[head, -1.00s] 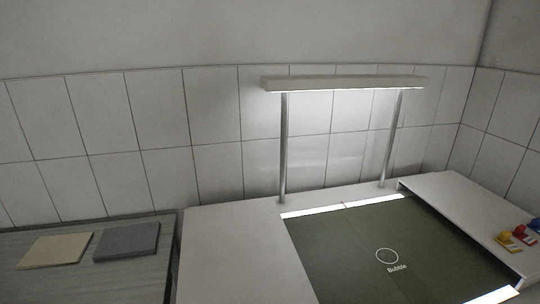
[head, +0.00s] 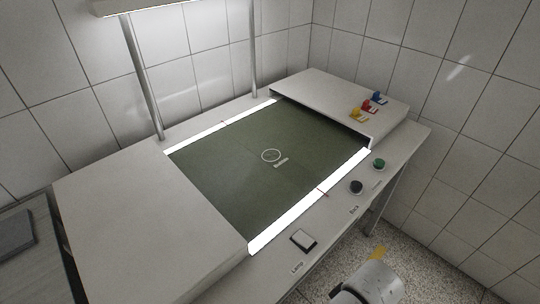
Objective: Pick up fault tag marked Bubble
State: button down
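Three small tags stand in a row on the raised white cover at the right end of the table: a blue tag (head: 377,97), a red tag (head: 368,105) and a yellow tag (head: 358,115). Each has a small pale label in front, too small to read, so I cannot tell which is marked Bubble. A white circle mark (head: 271,155) with a small word beside it lies on the dark green sheet (head: 225,180). A white rounded part of my arm shows at the bottom, with a small yellow piece beyond it. I cannot make out gripper fingers there, and it is well apart from the tags.
Bright strips (head: 310,205) border the sheet. A black button (head: 356,187), a green button (head: 379,164) and a square switch (head: 303,240) sit on the front edge. A lamp bar (head: 150,5) on two posts stands behind. Speckled floor is open at front right.

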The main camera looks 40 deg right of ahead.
aim_at(366, 107)
jog(key=i+l+z, duration=0.3)
jog(key=l, duration=0.35)
jog(key=i+l+z, duration=0.25)
jog(key=l, duration=0.35)
jog(key=i+l+z, duration=0.3)
jog(key=i+l, duration=0.2)
